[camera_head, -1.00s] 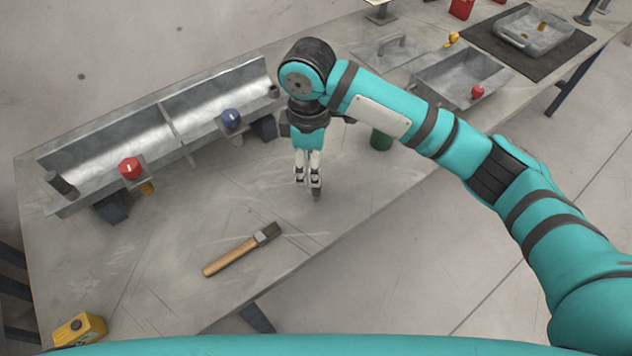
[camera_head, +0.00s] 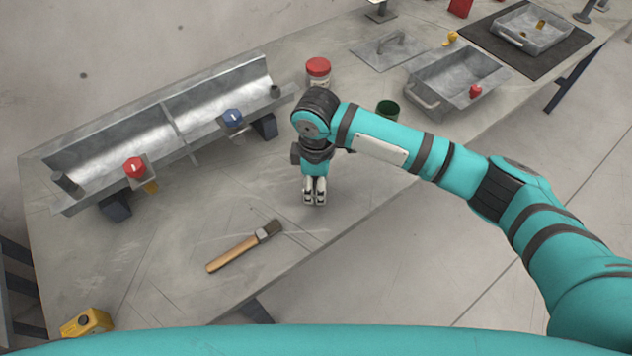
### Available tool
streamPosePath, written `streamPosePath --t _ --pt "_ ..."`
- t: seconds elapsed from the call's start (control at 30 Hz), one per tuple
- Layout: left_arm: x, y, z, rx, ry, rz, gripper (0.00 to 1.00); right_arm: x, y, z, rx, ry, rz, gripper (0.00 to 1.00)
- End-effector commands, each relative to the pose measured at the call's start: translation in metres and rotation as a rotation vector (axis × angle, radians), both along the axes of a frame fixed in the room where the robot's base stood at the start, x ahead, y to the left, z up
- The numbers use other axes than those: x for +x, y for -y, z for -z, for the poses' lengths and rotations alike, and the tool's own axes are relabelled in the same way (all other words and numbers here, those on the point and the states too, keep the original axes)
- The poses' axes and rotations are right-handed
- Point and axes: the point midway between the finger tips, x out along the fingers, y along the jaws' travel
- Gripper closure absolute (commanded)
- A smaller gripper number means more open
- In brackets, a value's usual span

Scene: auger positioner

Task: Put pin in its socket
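My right gripper (camera_head: 314,198) is above the bare table, to the right of the brush. Its two fingers are side by side with hardly any gap, and I see nothing between them. A short dark peg (camera_head: 66,183) stands at the left end of the grey metal trough (camera_head: 110,157). A small dark round piece (camera_head: 275,91) sits at the trough's right end. I cannot tell for sure which piece is the pin or where its socket is. My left gripper is not in view.
A red knob (camera_head: 134,167) and a blue knob (camera_head: 233,118) sit along the trough's front. A brush (camera_head: 235,252), yellow box (camera_head: 86,322), red-lidded jar (camera_head: 318,74), green cup (camera_head: 387,109) and metal bin (camera_head: 455,75) are around the table. The front middle is mostly clear.

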Motion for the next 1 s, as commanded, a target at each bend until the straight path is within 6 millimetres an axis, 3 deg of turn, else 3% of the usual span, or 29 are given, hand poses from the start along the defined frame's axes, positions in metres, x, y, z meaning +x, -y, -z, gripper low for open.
streamPosePath --t 0.03,0.33,0.77,1.0 --pt "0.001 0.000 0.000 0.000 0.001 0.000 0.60 0.000 0.000 0.000 0.000 0.000 0.000 0.63" --pt "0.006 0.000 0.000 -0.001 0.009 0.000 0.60 0.000 0.000 -0.001 0.001 0.000 0.000 1.00" --pt "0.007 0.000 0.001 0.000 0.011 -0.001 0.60 0.000 -0.001 -0.004 0.002 0.001 0.000 1.00" --pt "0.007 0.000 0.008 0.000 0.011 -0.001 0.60 0.001 -0.001 -0.027 0.004 0.003 0.000 1.00"
